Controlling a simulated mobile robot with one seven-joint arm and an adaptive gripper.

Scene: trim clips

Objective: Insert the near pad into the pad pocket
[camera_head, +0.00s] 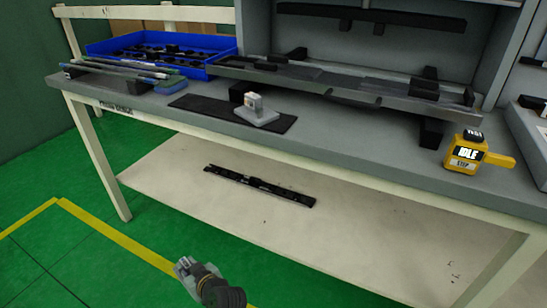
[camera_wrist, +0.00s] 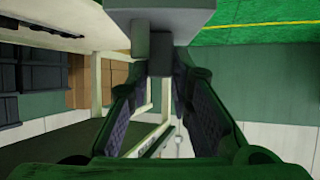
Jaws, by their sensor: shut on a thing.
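My gripper (camera_wrist: 158,75) is shut on a grey pad (camera_wrist: 160,17) in the wrist view. The pad's narrow stem sits between the fingertips and its wide slab lies beyond them. In the head view my gripper (camera_head: 197,273) is low at the bottom, over the green floor in front of the bench, well apart from it. A similar pale grey pad (camera_head: 262,116) with an upright block stands on the black mat on the bench. The pad pocket cannot be clearly made out; a long grey fixture (camera_head: 345,86) with black blocks lies behind the mat.
The bench (camera_head: 365,140) has a lower shelf (camera_head: 170,175) with a black strip (camera_head: 258,186) on it. A blue bin (camera_head: 217,48) of dark parts and several rods (camera_head: 118,68) are at left. A yellow device (camera_head: 465,153) reading IDLE is at right. Bench legs stand near the gripper's side.

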